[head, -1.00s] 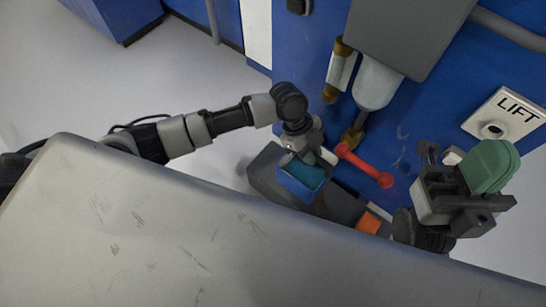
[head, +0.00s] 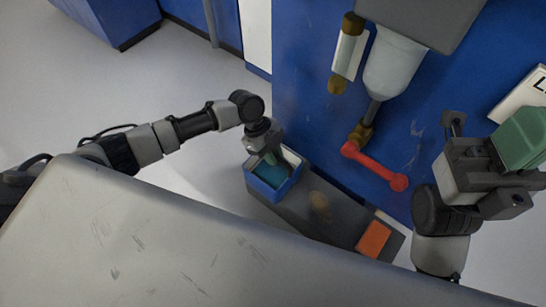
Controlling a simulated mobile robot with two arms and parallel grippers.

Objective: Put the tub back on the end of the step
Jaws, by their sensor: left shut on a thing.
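The tub (head: 256,181) is an open blue box with teal contents. It is at the left end of the low dark grey step (head: 295,208), upright or nearly so. I cannot tell whether its base touches the step or is slightly above it. My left gripper (head: 270,158) reaches down into the tub from above and is shut on it, near its far side; the fingertips are partly hidden. My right gripper (head: 500,172) is raised at the right, away from the tub, beside a green rounded part. Its jaws cannot be made out clearly.
An orange block (head: 373,238) is at the step's right end, and a brownish patch (head: 319,205) shows mid-step. A red lever (head: 375,165) and a pale cylinder (head: 393,66) project from the blue wall (head: 305,110) above. My grey body top hides the near floor.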

